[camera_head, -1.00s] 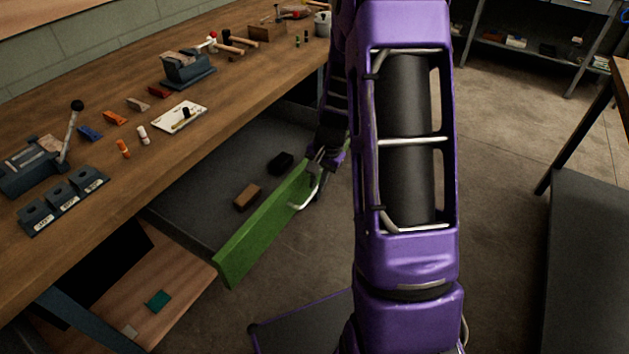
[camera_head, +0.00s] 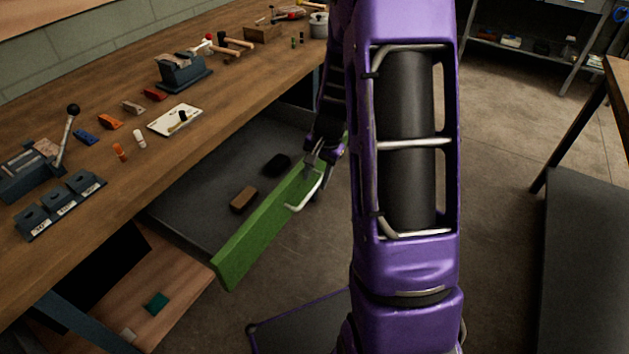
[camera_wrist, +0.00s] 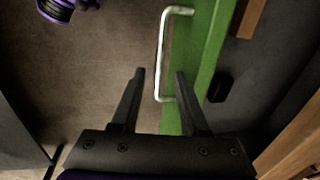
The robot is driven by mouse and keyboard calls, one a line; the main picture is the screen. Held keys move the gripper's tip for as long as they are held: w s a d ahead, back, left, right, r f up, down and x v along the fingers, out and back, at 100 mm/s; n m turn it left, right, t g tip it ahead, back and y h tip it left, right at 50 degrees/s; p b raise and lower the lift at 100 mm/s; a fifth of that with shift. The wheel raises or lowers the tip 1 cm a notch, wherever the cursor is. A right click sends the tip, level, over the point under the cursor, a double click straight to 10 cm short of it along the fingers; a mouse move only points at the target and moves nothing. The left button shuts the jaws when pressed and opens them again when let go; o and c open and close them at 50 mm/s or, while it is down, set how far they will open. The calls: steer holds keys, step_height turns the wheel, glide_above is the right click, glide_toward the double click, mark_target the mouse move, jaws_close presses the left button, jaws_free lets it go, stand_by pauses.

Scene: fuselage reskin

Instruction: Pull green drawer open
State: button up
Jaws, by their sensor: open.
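The green drawer front (camera_head: 250,235) stands well out from under the wooden workbench, so the drawer is open and its dark tray (camera_head: 190,190) shows. A light metal handle (camera_head: 312,192) is on the front's outer face. In the wrist view, the handle (camera_wrist: 162,55) runs along the green front (camera_wrist: 208,50). My gripper (camera_wrist: 160,73) is open, its fingertips apart, with the handle's near end between the fingers in the picture. I cannot tell whether a finger touches it. In the head view, my gripper (camera_head: 318,158) is at the far end of the drawer front, partly hidden by my arm.
A brown block (camera_head: 243,200) and a black block (camera_head: 276,165) lie in the drawer. The workbench top (camera_head: 110,180) holds a vise (camera_head: 183,72), several small parts and tools. A dark bench (camera_head: 585,260) stands at the right.

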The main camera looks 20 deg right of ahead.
step_height(320, 180, up, 14)
steer(key=s+d+p, duration=0.1)
steer(key=s+p, duration=0.1)
steer(key=shift+d, duration=0.3)
steer(key=shift+s, duration=0.1)
